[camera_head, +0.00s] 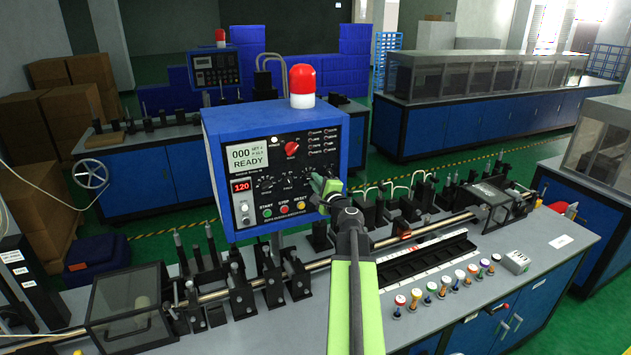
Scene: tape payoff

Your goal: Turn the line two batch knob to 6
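A blue control box (222,165) with a red-and-white beacon (302,86) on top stands over the bench. Its black face carries a white display (247,155) reading "000" and "READY", a red "120" readout (241,186), a red knob (292,148) and a row of small black knobs (266,184) with scales. Their labels and settings are too small to read, so I cannot tell which is the line two batch knob. My green gripper (318,183) is at the lower right of this face, covering part of it. Its fingers are too small to tell open from shut, and contact is unclear.
Start, stop and reset buttons (284,209) sit just below the knobs. A metal shaft with black fixtures (240,290) runs along the bench (545,255). Several coloured-top pegs (444,285) stand at the front. A second blue control box (214,70) stands behind.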

